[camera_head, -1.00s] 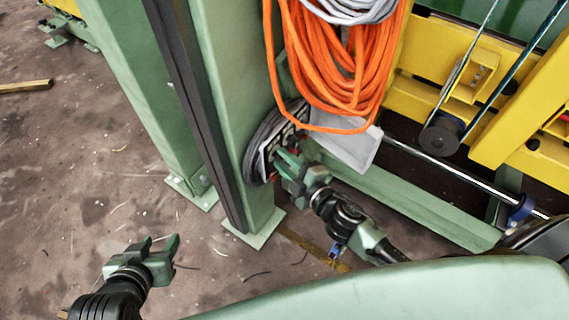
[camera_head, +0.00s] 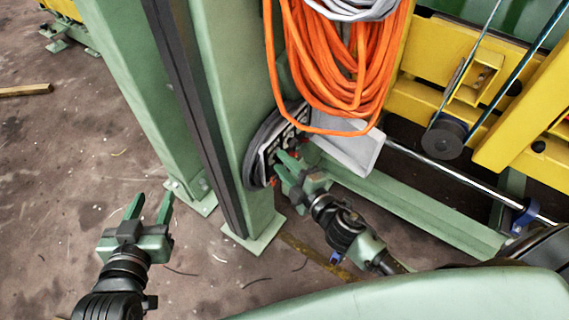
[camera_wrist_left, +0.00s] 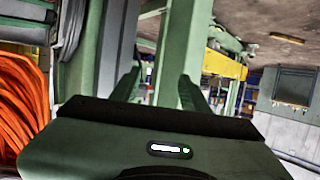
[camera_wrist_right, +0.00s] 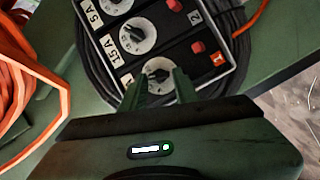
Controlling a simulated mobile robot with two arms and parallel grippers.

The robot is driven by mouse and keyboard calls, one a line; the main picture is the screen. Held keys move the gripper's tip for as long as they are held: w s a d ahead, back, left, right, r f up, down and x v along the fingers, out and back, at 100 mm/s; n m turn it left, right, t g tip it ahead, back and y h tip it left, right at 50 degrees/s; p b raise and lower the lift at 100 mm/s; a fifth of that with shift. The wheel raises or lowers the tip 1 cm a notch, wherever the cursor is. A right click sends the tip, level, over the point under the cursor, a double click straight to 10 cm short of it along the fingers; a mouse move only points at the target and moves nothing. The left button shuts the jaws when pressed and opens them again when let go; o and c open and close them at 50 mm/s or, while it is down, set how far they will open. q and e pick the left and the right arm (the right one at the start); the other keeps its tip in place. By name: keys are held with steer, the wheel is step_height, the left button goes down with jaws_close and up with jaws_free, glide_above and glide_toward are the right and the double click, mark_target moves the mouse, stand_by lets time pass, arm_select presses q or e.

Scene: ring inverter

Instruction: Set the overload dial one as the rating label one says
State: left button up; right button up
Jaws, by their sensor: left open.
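A black control box (camera_head: 266,149) hangs low on the green post, beside my right gripper (camera_head: 286,170). The right wrist view shows its face with white-ringed dials. The lowest dial (camera_wrist_right: 157,70), in line with the orange-red 1 tag (camera_wrist_right: 218,59), sits between my right fingertips (camera_wrist_right: 160,78). A gap shows between those fingers; I cannot tell whether they touch the knob. The label beside this dial (camera_wrist_right: 126,79) is mostly hidden and unreadable. The dials above are beside labels reading 15A (camera_wrist_right: 109,46) and 5A (camera_wrist_right: 94,17). My left gripper (camera_head: 150,206) is open and empty over the floor.
Red buttons (camera_wrist_right: 198,47) sit right of the dials. An orange cable coil (camera_head: 335,75) hangs above the box, with a grey plate (camera_head: 349,147) behind my right gripper. Green posts (camera_head: 142,95) and yellow machinery (camera_head: 430,105) stand around.

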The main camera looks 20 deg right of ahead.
steer(key=shift+o, duration=0.9)
arm_select(q)
steer(key=shift+s+a+f+g, duration=0.1)
steer(key=shift+s+f+g, duration=0.2)
steer(key=shift+f, duration=0.15)
steer(key=shift+s+a+f+g, duration=0.1)
steer(key=shift+s+f+g, duration=0.15)
steer(key=shift+f, duration=0.2)
arm_select(e)
steer(key=v, duration=0.8)
arm_select(q)
steer(key=shift+w+r, duration=0.15)
arm_select(e)
steer(key=shift+w, duration=0.1)
